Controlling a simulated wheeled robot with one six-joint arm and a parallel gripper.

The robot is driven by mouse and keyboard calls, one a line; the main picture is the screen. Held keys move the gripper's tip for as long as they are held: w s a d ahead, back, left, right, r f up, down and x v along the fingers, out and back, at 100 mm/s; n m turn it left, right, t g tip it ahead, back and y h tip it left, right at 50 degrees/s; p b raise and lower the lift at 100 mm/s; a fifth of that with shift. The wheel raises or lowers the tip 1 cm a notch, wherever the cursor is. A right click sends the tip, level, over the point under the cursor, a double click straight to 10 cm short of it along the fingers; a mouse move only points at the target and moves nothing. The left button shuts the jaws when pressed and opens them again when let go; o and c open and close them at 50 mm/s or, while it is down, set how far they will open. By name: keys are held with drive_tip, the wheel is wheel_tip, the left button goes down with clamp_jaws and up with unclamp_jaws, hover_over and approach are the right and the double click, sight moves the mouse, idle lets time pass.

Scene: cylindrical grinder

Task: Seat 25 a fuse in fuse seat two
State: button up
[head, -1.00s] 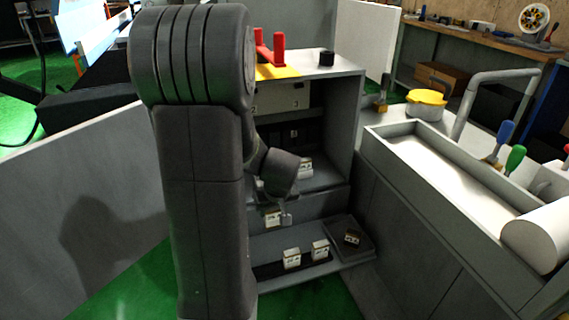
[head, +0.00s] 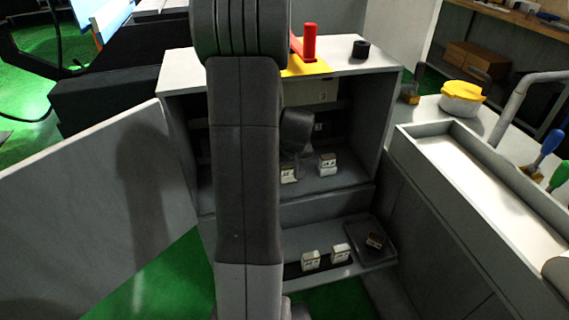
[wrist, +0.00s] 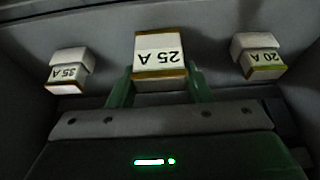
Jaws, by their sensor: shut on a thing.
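My gripper (wrist: 160,92) is shut on the 25 A fuse (wrist: 161,52), a white block with brown edges, its label upside down in the wrist view. In the head view the held fuse (head: 288,175) shows at the cabinet's opening, partly behind my arm. In the wrist view a 35 A fuse (wrist: 68,70) sits to its left and a 20 A fuse (wrist: 258,55) to its right, both apart from my fingers. Fuse seat two is hidden behind my arm and the held fuse. I cannot tell whether the held fuse touches a seat.
The open cabinet (head: 388,110) has side walls around my gripper. One fuse (head: 327,163) stands inside it. A red handle (head: 310,42) rises on top.

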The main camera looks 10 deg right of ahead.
drive_tip(key=shift+w+f+b, duration=0.15)
drive_tip(key=shift+w+f, duration=0.45)
drive_tip(key=shift+w, duration=0.25)
drive_tip(key=shift+w+f+b, duration=0.2)
drive_tip(key=shift+w+f, duration=0.35)
drive_tip(key=shift+w, duration=0.35)
drive_tip(key=shift+w+f+b, duration=0.15)
drive_tip(key=shift+w+f, duration=0.45)
drive_tip(key=shift+w, duration=0.25)
drive_tip(key=shift+f, duration=0.2)
drive_tip(key=o, duration=1)
drive_tip(key=shift+o, duration=0.2)
